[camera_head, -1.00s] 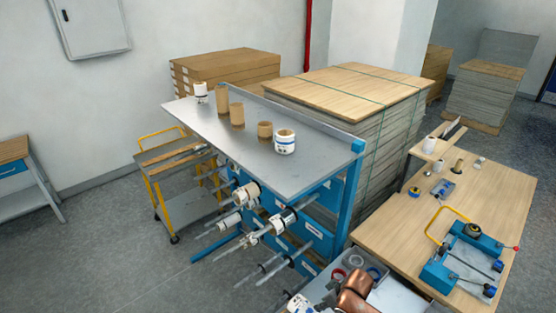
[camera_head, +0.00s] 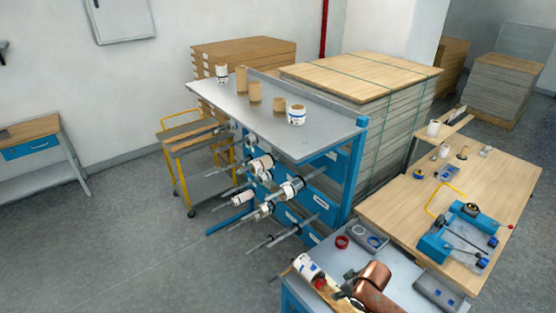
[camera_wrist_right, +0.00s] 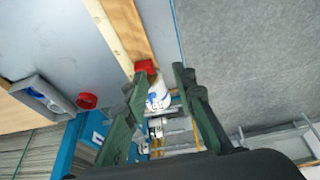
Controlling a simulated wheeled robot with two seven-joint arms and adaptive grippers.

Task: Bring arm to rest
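My right gripper (camera_wrist_right: 160,72) shows in the right wrist view with its two dark green fingers apart and nothing held between them. A white roll with blue marks (camera_wrist_right: 158,95) shows in the gap beyond the fingers, apart from them as far as I can tell. My left gripper is not seen in either view.
Behind stands a blue rack (camera_head: 357,170) with rolls on protruding rods. A wooden table (camera_head: 385,215) is at right. The floor at left (camera_head: 120,240) is clear.

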